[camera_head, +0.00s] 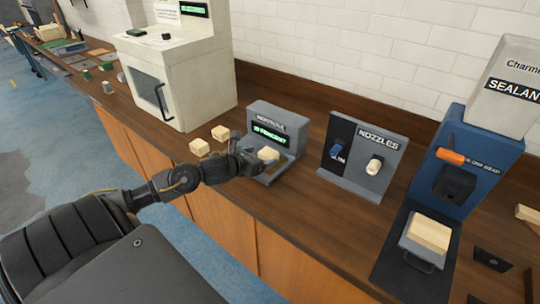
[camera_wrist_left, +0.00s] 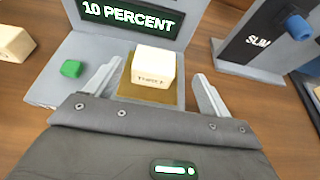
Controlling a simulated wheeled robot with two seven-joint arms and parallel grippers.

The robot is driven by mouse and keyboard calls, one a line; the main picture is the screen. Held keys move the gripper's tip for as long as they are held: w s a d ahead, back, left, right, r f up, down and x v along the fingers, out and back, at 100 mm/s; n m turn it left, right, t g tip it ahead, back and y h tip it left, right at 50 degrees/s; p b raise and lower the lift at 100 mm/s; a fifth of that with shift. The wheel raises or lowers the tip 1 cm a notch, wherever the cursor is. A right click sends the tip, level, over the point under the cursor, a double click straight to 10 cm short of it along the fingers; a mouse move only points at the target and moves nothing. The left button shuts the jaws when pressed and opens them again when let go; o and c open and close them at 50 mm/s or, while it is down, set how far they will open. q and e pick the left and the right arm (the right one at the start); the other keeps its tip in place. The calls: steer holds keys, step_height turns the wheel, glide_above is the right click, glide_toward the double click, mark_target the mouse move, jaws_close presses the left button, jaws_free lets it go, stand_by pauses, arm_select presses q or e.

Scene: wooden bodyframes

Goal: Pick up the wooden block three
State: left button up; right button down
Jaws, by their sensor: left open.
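A pale wooden block (camera_wrist_left: 154,68) with small dark lettering, too blurred to read surely, sits on the brass plate (camera_wrist_left: 148,91) of the grey moisture meter (camera_wrist_left: 66,60). The meter's screen reads 10 PERCENT. In the head view the block (camera_head: 268,154) shows on the meter (camera_head: 284,121), just beyond my left gripper (camera_head: 258,162). In the left wrist view my left gripper (camera_wrist_left: 158,84) is open, with one finger on each side of the block and gaps between. Two similar blocks, one nearer (camera_head: 199,147) and one farther (camera_head: 220,133), lie on the counter left of the meter. My right gripper is not visible.
A green button (camera_wrist_left: 71,69) is on the meter, left of the plate. The nozzles stand (camera_head: 363,155) is to the right, then a blue sealant dispenser (camera_head: 477,160) with a wooden block on its tray. A white oven-like machine (camera_head: 181,66) stands behind left.

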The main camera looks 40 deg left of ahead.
mark_target(268, 153)
arm_select(q)
steer(key=x, duration=0.3)
steer(key=shift+a, duration=0.1)
steer(key=shift+p, duration=0.35)
steer(key=x, duration=0.1)
steer(key=p+x, duration=0.1)
steer(key=x, duration=0.1)
steer(key=p+x, duration=0.1)
steer(key=shift+w+a+f, duration=0.15)
steer(key=shift+w+a, duration=0.1)
steer(key=shift+a, duration=0.05)
steer(key=shift+w+f, duration=0.15)
steer(key=shift+w, duration=0.05)
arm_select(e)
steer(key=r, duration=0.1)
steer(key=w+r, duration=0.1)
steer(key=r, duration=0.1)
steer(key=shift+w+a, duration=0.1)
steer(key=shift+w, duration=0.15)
arm_select(q)
steer(key=c, duration=1.1)
